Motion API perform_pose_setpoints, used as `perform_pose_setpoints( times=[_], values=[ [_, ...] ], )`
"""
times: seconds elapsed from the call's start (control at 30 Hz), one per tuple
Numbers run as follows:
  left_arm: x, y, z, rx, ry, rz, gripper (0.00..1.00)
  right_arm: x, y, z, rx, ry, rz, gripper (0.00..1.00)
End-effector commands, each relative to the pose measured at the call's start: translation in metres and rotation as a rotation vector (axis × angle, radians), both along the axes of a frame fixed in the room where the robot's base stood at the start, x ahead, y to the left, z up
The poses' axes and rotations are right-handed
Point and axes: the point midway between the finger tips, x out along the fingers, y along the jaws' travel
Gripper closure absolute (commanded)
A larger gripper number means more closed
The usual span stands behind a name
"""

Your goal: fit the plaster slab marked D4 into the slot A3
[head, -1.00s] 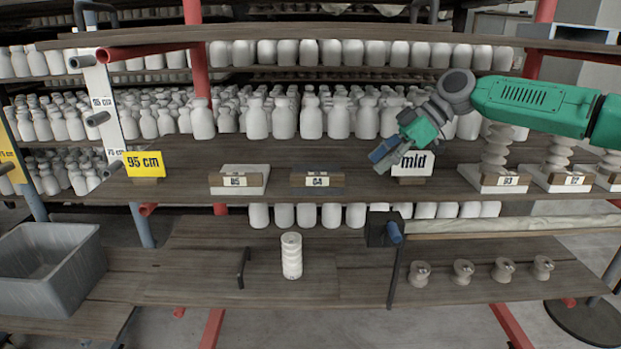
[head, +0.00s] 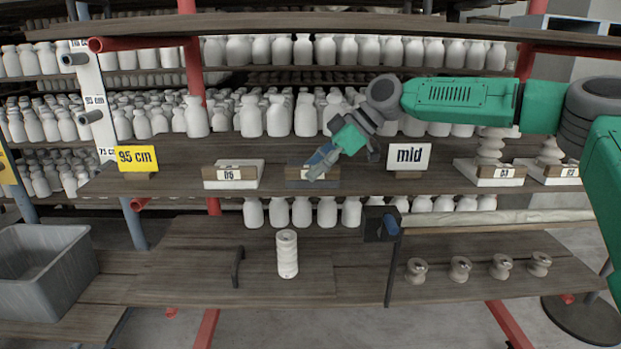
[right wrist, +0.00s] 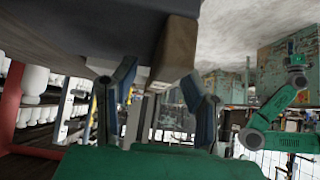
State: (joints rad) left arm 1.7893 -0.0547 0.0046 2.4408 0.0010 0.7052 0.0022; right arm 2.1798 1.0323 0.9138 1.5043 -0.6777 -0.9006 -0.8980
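A small wooden-fronted block (head: 298,173) with a pale label sits on the middle shelf, left of the "mld" sign. Its label is partly hidden by my right gripper, so I cannot confirm that it reads D4. My right gripper (head: 318,168) is at this block's right part. In the right wrist view, the two blue-tipped fingers (right wrist: 158,85) stand apart, with the block's brown face (right wrist: 176,48) and pale label close ahead of them. I see no clear grasp. I cannot make out a slot marked A3. My left gripper is not in view.
Another labelled white slab (head: 232,182) lies to the left. Ribbed white pieces (head: 488,150) stand on slabs at the right. The lower shelf (head: 190,270) holds a white ribbed cylinder (head: 287,254), several spools and a dark bracket (head: 380,222). A grey bin (head: 45,275) stands at left.

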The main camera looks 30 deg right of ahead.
Motion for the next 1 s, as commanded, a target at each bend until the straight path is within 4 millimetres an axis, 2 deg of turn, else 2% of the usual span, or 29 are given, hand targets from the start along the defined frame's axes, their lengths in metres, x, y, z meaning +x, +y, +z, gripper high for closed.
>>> perform_pose_setpoints(
  times=[0.27,0.4,0.77,1.0],
  values=[
    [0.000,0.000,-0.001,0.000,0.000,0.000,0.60,0.001,0.001,-0.003,0.002,-0.001,-0.001,0.60],
    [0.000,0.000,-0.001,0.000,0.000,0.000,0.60,0.002,0.002,-0.002,0.000,-0.001,-0.001,1.00],
    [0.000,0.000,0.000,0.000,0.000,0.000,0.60,0.002,0.003,0.001,0.000,-0.004,-0.001,1.00],
    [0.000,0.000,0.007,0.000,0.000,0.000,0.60,0.002,0.002,0.020,0.000,-0.006,0.000,1.00]
  ],
)
